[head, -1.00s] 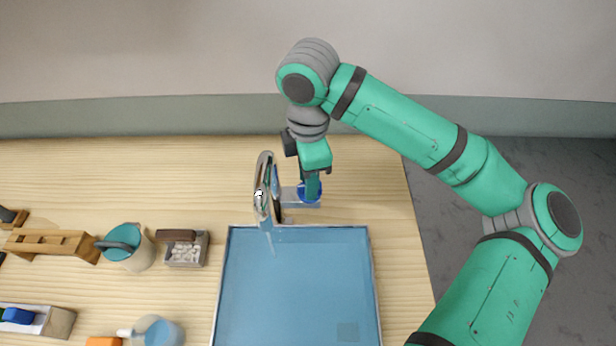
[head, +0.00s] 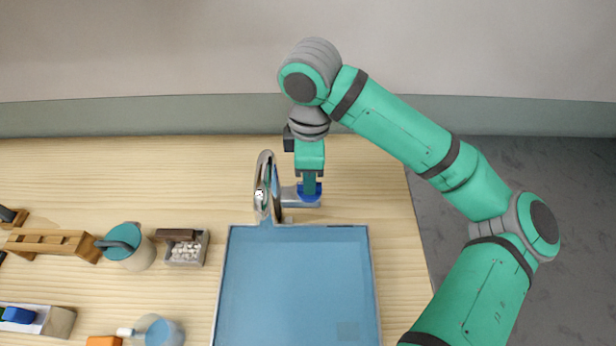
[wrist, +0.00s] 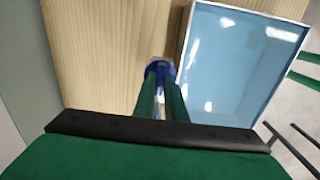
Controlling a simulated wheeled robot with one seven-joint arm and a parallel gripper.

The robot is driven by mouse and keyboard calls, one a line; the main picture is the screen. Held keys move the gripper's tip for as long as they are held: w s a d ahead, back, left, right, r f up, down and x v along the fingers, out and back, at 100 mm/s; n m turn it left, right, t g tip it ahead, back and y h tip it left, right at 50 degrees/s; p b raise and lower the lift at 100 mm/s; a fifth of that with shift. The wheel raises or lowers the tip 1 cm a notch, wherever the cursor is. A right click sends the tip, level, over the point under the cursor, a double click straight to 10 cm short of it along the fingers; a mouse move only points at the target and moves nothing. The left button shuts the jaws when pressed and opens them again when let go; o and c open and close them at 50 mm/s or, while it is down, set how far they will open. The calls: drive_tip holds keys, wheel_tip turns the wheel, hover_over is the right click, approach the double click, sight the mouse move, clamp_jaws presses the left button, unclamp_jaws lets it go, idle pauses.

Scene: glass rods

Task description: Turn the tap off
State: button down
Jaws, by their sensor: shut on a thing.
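The tap has a chrome spout (head: 264,178) that arches over the back edge of the blue sink (head: 300,285). Its blue handle (head: 316,187) sits on a base to the right of the spout. My gripper (head: 309,190) points down and is shut on the blue handle. In the wrist view, the two green fingers (wrist: 161,92) close around the blue handle (wrist: 160,67), partly hiding it. No long stream shows below the spout; only a faint bluish bit shows at the sink's back rim.
Left of the sink stand a teal-lidded pot (head: 137,250), a small box of white pieces (head: 185,250), a wooden rack (head: 50,243) and a pale blue jug (head: 160,333). An orange block (head: 104,341) lies at the front. The counter behind the tap is clear.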

drive_tip(key=c, duration=1.8)
unclamp_jaws()
drive_tip(key=shift+w, duration=0.1)
drive_tip(key=shift+r, duration=0.1)
wheel_tip(320, 180, up, 11)
drive_tip(key=shift+f, duration=0.2)
